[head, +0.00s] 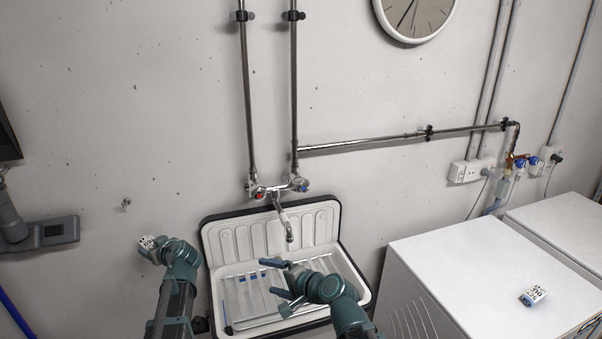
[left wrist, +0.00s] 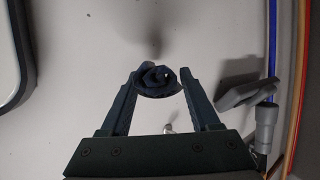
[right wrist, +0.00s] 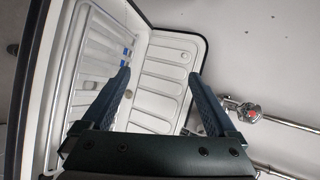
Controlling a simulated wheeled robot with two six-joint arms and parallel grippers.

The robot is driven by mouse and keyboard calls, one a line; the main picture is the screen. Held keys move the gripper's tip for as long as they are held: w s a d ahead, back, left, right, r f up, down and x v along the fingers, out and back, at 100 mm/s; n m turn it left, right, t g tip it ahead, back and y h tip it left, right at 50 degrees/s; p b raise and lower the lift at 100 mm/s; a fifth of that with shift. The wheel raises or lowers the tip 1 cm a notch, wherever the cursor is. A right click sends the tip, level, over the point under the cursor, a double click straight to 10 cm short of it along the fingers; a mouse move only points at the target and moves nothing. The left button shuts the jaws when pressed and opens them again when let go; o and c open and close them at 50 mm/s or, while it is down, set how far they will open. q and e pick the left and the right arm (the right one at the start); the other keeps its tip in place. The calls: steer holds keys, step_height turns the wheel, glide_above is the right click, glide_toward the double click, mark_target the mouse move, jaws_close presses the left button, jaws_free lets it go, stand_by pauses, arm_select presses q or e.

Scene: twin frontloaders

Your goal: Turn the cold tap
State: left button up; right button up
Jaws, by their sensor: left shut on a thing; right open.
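A chrome wall tap (head: 278,189) has a red-marked knob (head: 260,195) on the left and a blue-marked cold knob (head: 301,185) on the right. Its spout hangs over the sink. In the right wrist view the red-marked knob (right wrist: 248,112) shows at the right; I cannot make out the cold knob there. My right gripper (head: 277,278) is open and empty above the sink, below and apart from the tap.
A white sink (head: 211,250) with a dark rim and ribbed back hangs on the wall. Two white machines (head: 470,250) stand at the right, the nearer with a small tagged object (head: 533,295) on top. Blue-handled valves (head: 533,160) sit above them. A grey fixture (head: 55,232) is on the left wall.

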arm_select(q)
step_height(320, 180, up, 3)
steer(key=shift+r+p, duration=0.2)
steer(key=shift+p, duration=0.9)
arm_select(e)
steer(key=w+d+r+m+t, duration=0.4)
steer(key=w+r+m, duration=0.15)
steer(key=r, duration=0.35)
arm_select(q)
step_height(320, 180, up, 2)
steer(key=shift+r+p, duration=0.2)
steer(key=shift+p, duration=0.95)
arm_select(e)
steer(key=m+t+h, duration=0.4)
steer(key=m+t, duration=0.1)
steer(key=m, duration=0.6)
glide_toward(303, 188)
steer(key=x, duration=1.1)
steer(key=shift+w, duration=0.35)
steer(key=shift+n, duration=0.25)
steer(key=c, duration=1.4)
